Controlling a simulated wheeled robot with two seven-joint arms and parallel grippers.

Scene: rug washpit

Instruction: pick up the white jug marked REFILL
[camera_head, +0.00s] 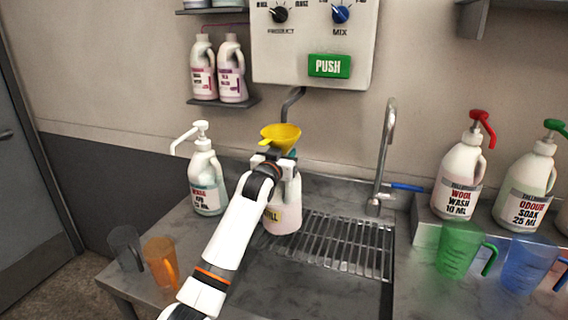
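The white jug marked REFILL (288,216) stands at the left end of the sink's drainer grid, under the hose of the wall dispenser. Its yellow label shows only the letters "ILL"; my arm covers the rest. A yellow funnel (281,133) shows just above the jug's top. My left gripper (274,155) is at the jug's top, just below the funnel. Its fingers are mostly hidden behind its own wrist, so I cannot tell whether they grip the jug. My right gripper is not in view.
A white pump bottle (207,183) stands close left of the jug. Grey (125,246) and orange (161,262) cups stand at the counter's left edge. A tap (383,160), green (457,250) and blue (524,264) jugs and pump bottles (459,180) are right. The dispenser (314,40) hangs above.

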